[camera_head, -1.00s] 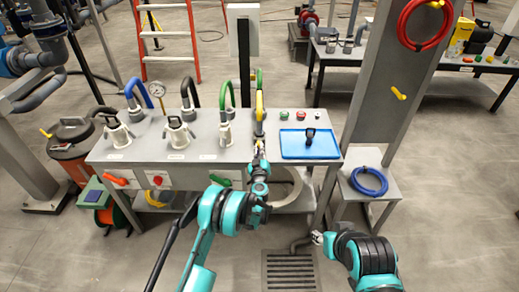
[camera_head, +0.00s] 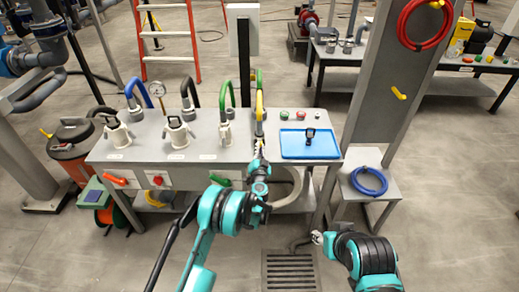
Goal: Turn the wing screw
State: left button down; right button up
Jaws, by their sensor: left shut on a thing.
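The wing screw itself is too small and too covered by the fingers to make out. My right gripper (camera_head: 318,238) is at the lower right, over the floor and away from the bench; its fingers are too small to read.
The bench (camera_head: 140,145) carries several white fittings (camera_head: 178,133) with hoses to the left of my gripper. A blue tray (camera_head: 290,151) with a dark object (camera_head: 310,135) lies to its right. A grey post (camera_head: 385,90) stands further right, beside a coiled blue hose (camera_head: 369,182).

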pick_arm(q)
jog(key=m, duration=0.4)
jog(key=shift+m, duration=2.2)
jog(key=c, duration=1.7)
grip_release()
jog(key=s, duration=0.7)
jog(key=shift+s, duration=0.25)
